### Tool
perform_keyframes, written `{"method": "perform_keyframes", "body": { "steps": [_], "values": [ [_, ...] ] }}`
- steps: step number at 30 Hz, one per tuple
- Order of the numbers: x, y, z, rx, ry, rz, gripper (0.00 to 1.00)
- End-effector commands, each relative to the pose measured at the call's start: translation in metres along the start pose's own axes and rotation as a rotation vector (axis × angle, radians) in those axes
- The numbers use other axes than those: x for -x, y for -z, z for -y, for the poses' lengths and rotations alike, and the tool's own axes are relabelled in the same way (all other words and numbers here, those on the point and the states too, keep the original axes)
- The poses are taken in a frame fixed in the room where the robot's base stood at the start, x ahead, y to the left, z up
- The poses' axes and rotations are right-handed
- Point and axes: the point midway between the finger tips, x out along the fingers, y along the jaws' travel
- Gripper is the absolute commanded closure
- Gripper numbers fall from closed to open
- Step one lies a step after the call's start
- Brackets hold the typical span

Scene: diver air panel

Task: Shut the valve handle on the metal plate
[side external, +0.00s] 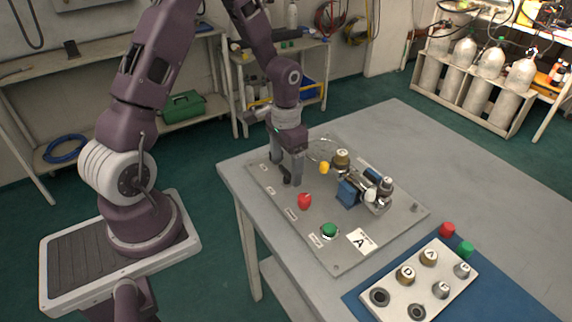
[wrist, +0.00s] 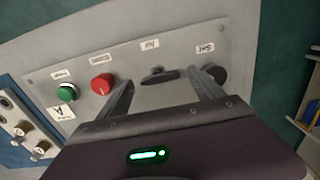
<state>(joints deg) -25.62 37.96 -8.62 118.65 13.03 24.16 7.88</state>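The metal plate (side external: 322,257) lies on the grey table; it also shows in the wrist view (wrist: 135,62). A black bar-shaped valve handle (wrist: 160,77) lies across the plate in the wrist view, under a small white label. My gripper (side external: 289,180) points down over the left end of the plate in the side view and hides the handle there. In the wrist view my gripper (wrist: 160,78) is open, with one finger on each side of the handle and a gap to each. Contact with the plate cannot be told.
A round black knob (wrist: 213,73) sits close beside the right finger. A red knob (side external: 304,201) and green button (side external: 329,230) are on the plate. Brass and blue fittings (side external: 349,192) rise at its far side. A grey block with lettered knobs (side external: 408,294) stands on a blue mat.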

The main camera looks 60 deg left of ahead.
Motion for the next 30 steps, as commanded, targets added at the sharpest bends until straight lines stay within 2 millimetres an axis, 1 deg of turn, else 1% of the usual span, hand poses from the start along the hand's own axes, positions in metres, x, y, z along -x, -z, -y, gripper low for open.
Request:
{"method": "perform_keyframes", "body": {
  "steps": [8, 11, 15, 19, 22, 30],
  "values": [
    [0.0, 0.0, 0.0, 0.002, 0.0, 0.001, 0.22],
    [0.012, 0.001, 0.001, 0.004, 0.001, -0.003, 0.22],
    [0.042, 0.001, 0.001, 0.003, 0.002, -0.005, 0.22],
    [0.063, 0.001, 0.001, 0.002, 0.001, -0.002, 0.22],
    [0.07, 0.0, 0.0, 0.002, 0.0, -0.001, 0.22],
    [0.072, 0.0, -0.001, 0.001, 0.001, -0.001, 0.22]
  ]
}}
